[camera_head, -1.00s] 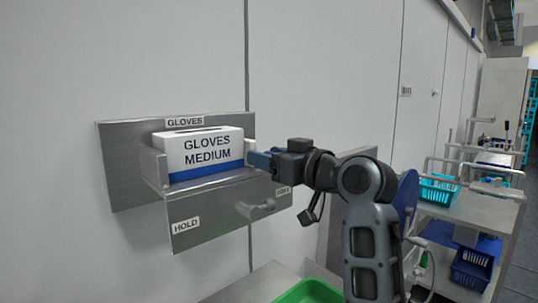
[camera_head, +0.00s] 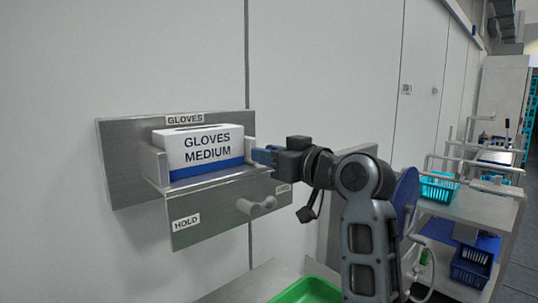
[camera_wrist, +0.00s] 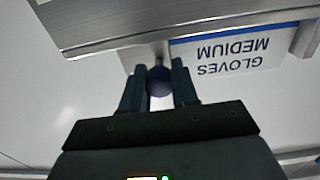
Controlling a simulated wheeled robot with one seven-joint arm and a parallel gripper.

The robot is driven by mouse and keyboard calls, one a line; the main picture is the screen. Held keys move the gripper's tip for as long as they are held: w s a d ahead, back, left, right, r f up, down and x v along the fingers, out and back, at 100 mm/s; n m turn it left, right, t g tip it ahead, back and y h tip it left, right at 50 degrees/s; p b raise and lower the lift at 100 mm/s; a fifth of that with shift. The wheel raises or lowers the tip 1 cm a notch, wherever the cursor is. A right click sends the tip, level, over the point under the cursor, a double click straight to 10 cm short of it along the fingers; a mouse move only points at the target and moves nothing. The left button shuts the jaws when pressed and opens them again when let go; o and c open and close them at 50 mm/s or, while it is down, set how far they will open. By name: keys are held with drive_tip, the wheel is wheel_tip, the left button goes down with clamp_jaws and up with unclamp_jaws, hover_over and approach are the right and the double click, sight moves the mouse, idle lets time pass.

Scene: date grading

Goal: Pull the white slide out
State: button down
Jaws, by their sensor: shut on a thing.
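My gripper (camera_head: 262,156) is at the right side of the wall-mounted glove holder. In the wrist view its two dark fingers (camera_wrist: 158,92) are closed on a round dark blue knob (camera_wrist: 159,80). The knob sits at the end of a pale piece (camera_wrist: 145,54) beside the glove box; I cannot tell for sure that this is the white slide. In the head view the knob is hidden by my gripper. The white and blue box marked GLOVES MEDIUM (camera_head: 206,150) stands in the metal holder (camera_head: 124,170).
Below the box is a metal front panel marked HOLD (camera_head: 215,222) with a protruding grey handle (camera_head: 257,205), close under my gripper. A green tray (camera_head: 308,291) lies lower down. A cart with teal (camera_head: 438,188) and blue baskets (camera_head: 471,266) stands at the right.

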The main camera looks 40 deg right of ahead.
drive_tip(key=d, duration=0.5)
drive_tip(key=shift+d, duration=0.25)
drive_tip(key=c, duration=0.8)
unclamp_jaws()
drive_tip(key=shift+c, duration=0.2)
drive_tip(key=shift+s, duration=0.1)
drive_tip(key=s+b, duration=0.1)
drive_tip(key=s, duration=0.6)
drive_tip(key=shift+s, duration=0.3)
